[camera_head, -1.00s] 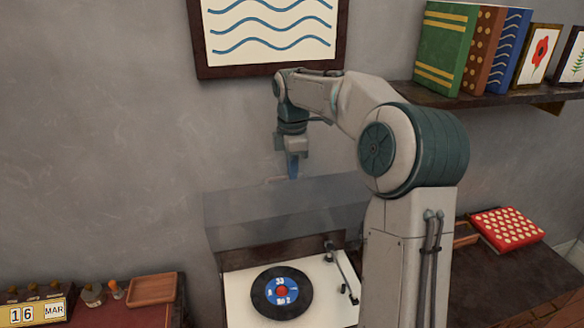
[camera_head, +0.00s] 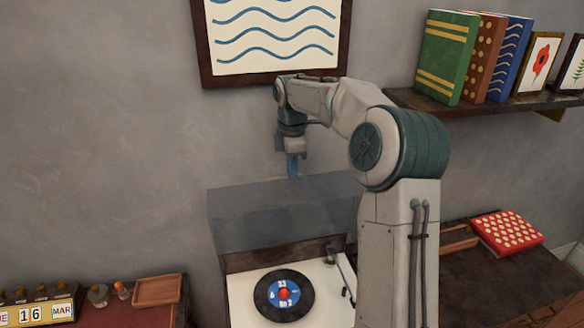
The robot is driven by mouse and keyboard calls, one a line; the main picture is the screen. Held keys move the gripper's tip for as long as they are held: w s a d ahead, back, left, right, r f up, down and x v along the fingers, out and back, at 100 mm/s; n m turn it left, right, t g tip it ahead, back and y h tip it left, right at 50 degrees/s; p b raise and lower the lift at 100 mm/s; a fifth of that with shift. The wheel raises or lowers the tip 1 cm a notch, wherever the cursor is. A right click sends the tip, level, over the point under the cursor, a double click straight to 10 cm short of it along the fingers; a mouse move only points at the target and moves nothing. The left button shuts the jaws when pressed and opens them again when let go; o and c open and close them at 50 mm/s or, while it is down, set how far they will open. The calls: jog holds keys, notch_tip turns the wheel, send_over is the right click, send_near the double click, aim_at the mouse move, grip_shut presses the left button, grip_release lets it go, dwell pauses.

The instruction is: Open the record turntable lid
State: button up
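The record turntable (camera_head: 325,305) has a white top with a black record (camera_head: 272,310) and a tonearm (camera_head: 341,272). Its see-through grey lid (camera_head: 250,218) is raised and stands up at the turntable's back, leaving the record uncovered. My gripper (camera_head: 292,174) points down at the lid's upper edge, near its middle. The blue fingertips overlap the edge in the picture; I cannot tell whether they touch it. The fingers are too small to show whether they are open or shut. My arm hides the lid's right end and part of the turntable's right side.
A wooden tray (camera_head: 158,291), small bottles and a calendar (camera_head: 40,312) stand at left. A red patterned box (camera_head: 506,233) lies at right. A shelf with books (camera_head: 448,55) is at upper right, and a framed wave picture (camera_head: 272,78) hangs above my gripper.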

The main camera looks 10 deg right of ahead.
notch_tip(320, 180, up, 14)
dwell(0.6)
jog(key=shift+s+f, duration=0.15)
jog(key=shift+t, duration=0.4)
jog(key=f, duration=0.9)
jog(key=d+f, duration=0.1)
jog(key=f, duration=0.3)
jog(key=shift+f, duration=0.35)
grip_shut()
